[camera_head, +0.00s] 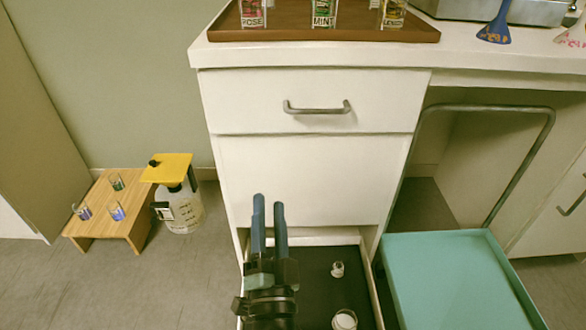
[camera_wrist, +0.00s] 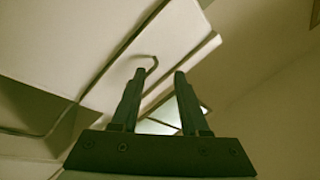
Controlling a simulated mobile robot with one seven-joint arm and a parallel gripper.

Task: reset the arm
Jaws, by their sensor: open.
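My gripper (camera_head: 268,208) is in front of the white cabinet (camera_head: 300,180), above an open low drawer (camera_head: 312,285). Its two blue-grey fingers point up and away in the head view. In the wrist view my gripper (camera_wrist: 155,80) shows two dark fingers spread apart with nothing between them. Behind them the wrist view shows tilted white cabinet faces and a handle (camera_wrist: 148,60). My gripper is open and empty. The arm hides part of the drawer's left side.
A small white jar (camera_head: 337,269) and a larger one (camera_head: 344,319) stand in the drawer. A teal cart (camera_head: 450,285) stands right. A wooden stool (camera_head: 105,222) with glasses and a yellow-topped bottle (camera_head: 182,210) stand left. A brown tray (camera_head: 300,32) with labelled bottles lies on the counter.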

